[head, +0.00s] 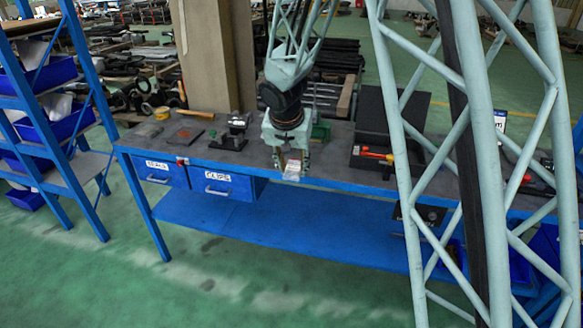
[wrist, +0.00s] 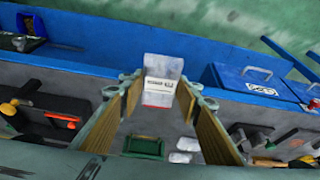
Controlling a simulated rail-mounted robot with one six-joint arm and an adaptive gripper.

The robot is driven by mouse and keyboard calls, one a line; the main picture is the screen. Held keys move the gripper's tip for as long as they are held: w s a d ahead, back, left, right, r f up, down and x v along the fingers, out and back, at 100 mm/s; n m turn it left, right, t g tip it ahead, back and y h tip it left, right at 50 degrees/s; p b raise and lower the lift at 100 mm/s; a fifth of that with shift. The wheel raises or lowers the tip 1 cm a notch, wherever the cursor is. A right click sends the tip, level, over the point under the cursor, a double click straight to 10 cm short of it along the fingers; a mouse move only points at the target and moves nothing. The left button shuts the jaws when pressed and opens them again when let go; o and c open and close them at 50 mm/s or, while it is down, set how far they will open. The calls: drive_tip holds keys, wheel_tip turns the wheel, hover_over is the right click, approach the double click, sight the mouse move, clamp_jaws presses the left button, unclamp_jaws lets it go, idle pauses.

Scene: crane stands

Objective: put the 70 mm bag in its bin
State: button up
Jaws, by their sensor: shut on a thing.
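My gripper (head: 292,160) hangs at the front edge of the workbench, near its middle, shut on a small clear bag (head: 293,173). In the wrist view the bag (wrist: 162,68) sits between the fingertips, with a white label and a red strip. The label's writing is too small to read. Two more pale bags (wrist: 182,150) lie on the bench beside a green tray (wrist: 145,146). I cannot tell which bin belongs to the held bag.
Blue drawers (head: 229,186) with white labels hang under the bench (head: 240,158) at left. A blue rack (head: 80,140) with blue bins (head: 60,131) stands far left. Lattice columns (head: 480,150) stand in front at right. A dark case (head: 391,115) and tools occupy the bench's right part.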

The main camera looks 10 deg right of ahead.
drive_tip(key=w+d+r+n+p, duration=0.1)
drive_tip(key=w+d+r+p, duration=0.1)
drive_tip(key=r+p, duration=0.6)
drive_tip(key=w+d+r+n+p, duration=0.1)
drive_tip(key=w+d+r+p, duration=0.2)
drive_tip(key=r+p, duration=0.5)
drive_tip(key=d+p, duration=0.1)
drive_tip(key=p, duration=0.2)
drive_tip(key=shift+y+p, duration=0.35)
drive_tip(key=shift+y, duration=0.05)
drive_tip(key=shift+d+r, duration=0.1)
